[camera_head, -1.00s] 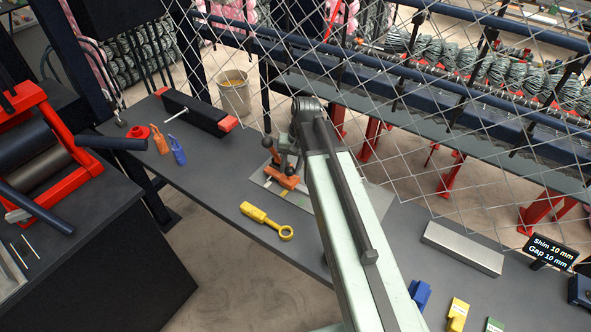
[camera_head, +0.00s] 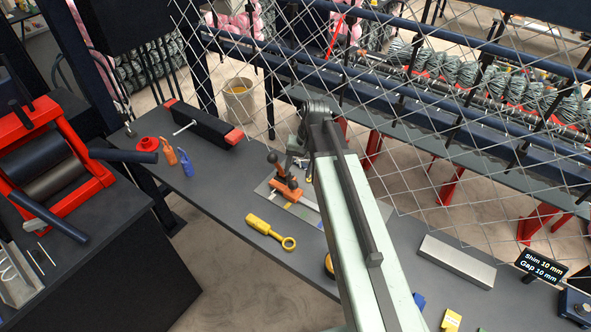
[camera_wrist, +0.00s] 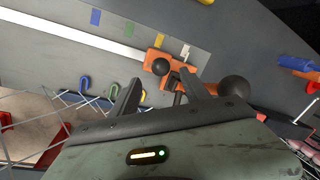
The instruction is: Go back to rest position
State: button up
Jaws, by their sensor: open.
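My gripper (camera_wrist: 160,90) is in the wrist view, its two dark fingers apart with no object seen held between them. Beyond them is an orange clamp block (camera_wrist: 165,68) with dark round knobs, on a grey plate (camera_wrist: 55,45) with a pale bar. I cannot tell whether a finger touches the clamp. In the head view my arm reaches forward over the bench (camera_head: 225,195), its end bent down beside the orange clamp (camera_head: 287,190). The gripper's fingers are not clear there, and my arm covers part of the plate.
A yellow ring-ended tool (camera_head: 270,231) lies on the bench. Orange pliers (camera_head: 169,152), blue pliers (camera_head: 185,164) and a black bar tool (camera_head: 203,124) are further left. A grey metal block (camera_head: 457,262) lies at right. Chain-link mesh (camera_head: 420,120) stands behind. A red roller machine (camera_head: 50,160) is at left.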

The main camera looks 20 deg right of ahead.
jog(key=shift+d+r, duration=0.15)
jog(key=shift+r, duration=0.5)
jog(key=s+a+f+n+b, duration=0.1)
jog(key=s+f+b, duration=0.1)
jog(key=f+b, duration=0.1)
jog(key=s+a+f+n+h+b, duration=0.1)
jog(key=s+f+b, duration=0.2)
jog(key=f, duration=0.1)
jog(key=s+f+h+b, duration=0.1)
jog(key=s+f+b, duration=0.2)
jog(key=b, duration=0.1)
jog(key=shift+s+a+f+n+g, duration=0.25)
jog(key=shift+a+f+n+g, duration=0.05)
jog(key=shift+a+n, duration=0.1)
jog(key=shift+s+f, duration=0.1)
jog(key=shift+s, duration=0.1)
jog(key=shift+r, duration=0.25)
jog(key=shift+d, duration=0.1)
